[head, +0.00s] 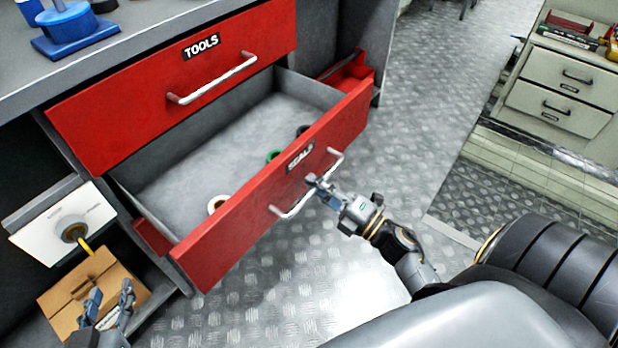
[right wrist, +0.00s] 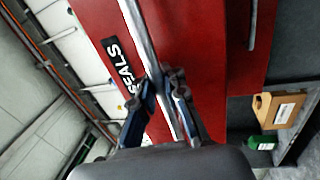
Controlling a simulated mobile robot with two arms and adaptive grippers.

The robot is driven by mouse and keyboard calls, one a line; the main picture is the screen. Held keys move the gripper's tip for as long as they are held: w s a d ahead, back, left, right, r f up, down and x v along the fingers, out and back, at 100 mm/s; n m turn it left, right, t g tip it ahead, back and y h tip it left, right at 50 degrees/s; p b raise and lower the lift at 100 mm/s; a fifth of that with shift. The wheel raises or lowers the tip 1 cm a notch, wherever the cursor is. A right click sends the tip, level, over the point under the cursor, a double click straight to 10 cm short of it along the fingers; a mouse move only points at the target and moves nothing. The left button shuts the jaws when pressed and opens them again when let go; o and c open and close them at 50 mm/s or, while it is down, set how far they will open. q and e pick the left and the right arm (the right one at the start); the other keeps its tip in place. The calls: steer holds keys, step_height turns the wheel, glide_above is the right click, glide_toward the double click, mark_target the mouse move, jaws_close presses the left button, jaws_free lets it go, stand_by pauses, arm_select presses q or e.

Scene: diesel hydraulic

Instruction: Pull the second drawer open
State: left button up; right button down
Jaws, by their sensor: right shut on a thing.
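The second drawer (head: 270,207) has a red front labelled SEALS and stands pulled out below the closed TOOLS drawer (head: 190,75). Its silver bar handle (head: 283,212) runs along the front. My right gripper (head: 318,186) is shut on this handle. In the right wrist view the fingers (right wrist: 165,100) sit on both sides of the bar handle (right wrist: 137,32), beside the SEALS label (right wrist: 124,70). Inside the drawer lie a white ring (head: 217,204), a green ring (head: 273,156) and a dark one (head: 302,131). My left gripper (head: 108,305) is at the lower left, empty, with its fingers apart.
A cardboard box (head: 80,285) is on the lower shelf near my left gripper. A blue object (head: 72,25) stands on the worktop. A beige drawer cabinet (head: 560,90) is at the right. The metal floor (head: 420,130) between is clear.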

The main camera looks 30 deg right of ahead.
steer(key=shift+f, duration=0.15)
steer(key=c, duration=1.4)
jaws_free()
steer(key=v, duration=1.2)
steer(key=shift+s, duration=0.1)
